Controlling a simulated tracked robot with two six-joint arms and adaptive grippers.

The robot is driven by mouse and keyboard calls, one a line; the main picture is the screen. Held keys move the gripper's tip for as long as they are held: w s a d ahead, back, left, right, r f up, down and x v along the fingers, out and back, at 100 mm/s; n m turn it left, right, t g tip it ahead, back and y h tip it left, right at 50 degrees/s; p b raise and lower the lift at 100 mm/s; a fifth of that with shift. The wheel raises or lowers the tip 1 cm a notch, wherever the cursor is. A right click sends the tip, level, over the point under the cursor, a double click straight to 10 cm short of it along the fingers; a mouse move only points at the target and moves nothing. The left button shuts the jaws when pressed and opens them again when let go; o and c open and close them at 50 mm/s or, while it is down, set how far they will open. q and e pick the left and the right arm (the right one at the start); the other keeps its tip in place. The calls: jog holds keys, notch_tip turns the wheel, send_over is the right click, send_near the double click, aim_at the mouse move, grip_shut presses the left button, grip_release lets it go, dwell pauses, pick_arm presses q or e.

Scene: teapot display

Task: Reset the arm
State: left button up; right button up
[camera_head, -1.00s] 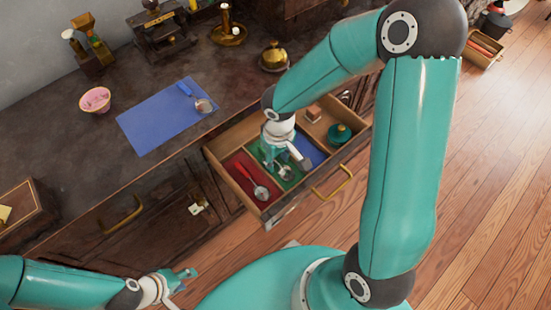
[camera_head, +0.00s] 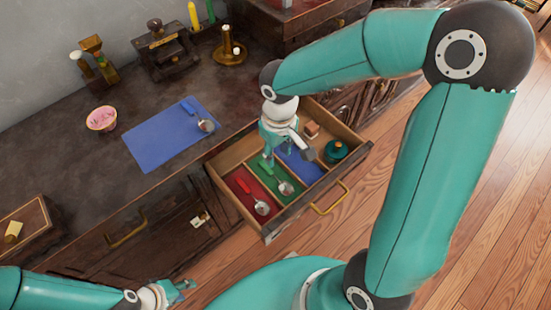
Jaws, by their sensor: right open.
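My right gripper (camera_head: 270,156) is open and points down over the open drawer (camera_head: 235,212), above its green compartment. A spoon with a green handle (camera_head: 280,184) lies in that compartment, below and apart from the gripper. A spoon with a red handle (camera_head: 256,203) lies in the red compartment beside it. The blue compartment (camera_head: 303,166) shows no spoon; the gripper hides part of it. A spoon with a blue handle (camera_head: 198,118) lies on the blue mat (camera_head: 158,145) on the counter. My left gripper (camera_head: 183,288) is low at the bottom left, away from the objects; its jaws are unclear.
A teal round object (camera_head: 336,151) and a small brown block (camera_head: 311,129) sit in the drawer's back section. A pink bowl (camera_head: 101,119), a brass candle holder (camera_head: 230,52) and a dark wooden device (camera_head: 162,48) stand on the counter (camera_head: 60,165).

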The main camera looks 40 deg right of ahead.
pick_arm(q)
jog(key=shift+r, duration=0.1)
pick_arm(e)
jog(key=shift+r, duration=0.3)
